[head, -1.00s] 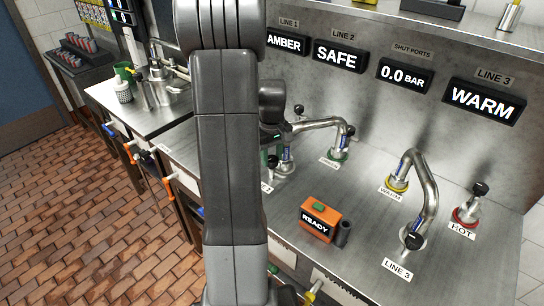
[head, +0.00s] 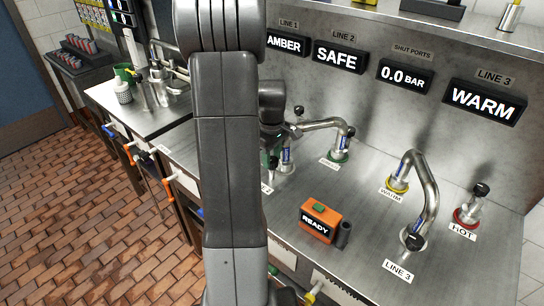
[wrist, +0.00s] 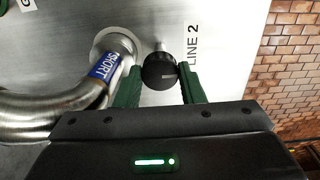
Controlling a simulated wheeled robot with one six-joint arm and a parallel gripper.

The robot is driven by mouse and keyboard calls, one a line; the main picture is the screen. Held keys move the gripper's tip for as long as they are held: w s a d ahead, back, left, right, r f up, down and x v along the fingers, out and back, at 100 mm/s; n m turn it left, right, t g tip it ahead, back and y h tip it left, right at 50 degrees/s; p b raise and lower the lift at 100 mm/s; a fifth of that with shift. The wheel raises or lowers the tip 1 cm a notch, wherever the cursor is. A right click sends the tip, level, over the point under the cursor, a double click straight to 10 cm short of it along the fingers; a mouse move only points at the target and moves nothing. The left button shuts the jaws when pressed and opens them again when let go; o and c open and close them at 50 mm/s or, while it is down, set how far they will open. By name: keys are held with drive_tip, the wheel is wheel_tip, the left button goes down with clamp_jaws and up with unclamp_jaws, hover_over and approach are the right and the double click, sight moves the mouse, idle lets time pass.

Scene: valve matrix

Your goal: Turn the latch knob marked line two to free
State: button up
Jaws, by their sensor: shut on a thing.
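The line two latch knob (wrist: 159,72) is round and black with a small light mark on its face. It sits beside the "LINE 2" label (wrist: 194,46) in the wrist view. The dark green fingers of my gripper (wrist: 161,76) are on either side of it, shut on it. A bent metal pipe (wrist: 50,108) with a blue "SHORT" tag ends at the port just left of the knob. The line two display (head: 338,56) reads SAFE.
An orange box (head: 320,222) reading READY sits in front. The line three pipe (head: 428,185) and a red-ringed port (head: 467,215) stand to the right.

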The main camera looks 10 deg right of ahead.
sight(272, 159)
drive_tip(key=o, duration=1)
drive_tip(key=shift+r, duration=0.1)
wheel_tip(272, 159, up, 14)
drive_tip(key=shift+f, duration=0.15)
wheel_tip(272, 159, down, 14)
drive_tip(key=shift+r, duration=0.1)
idle(0.5)
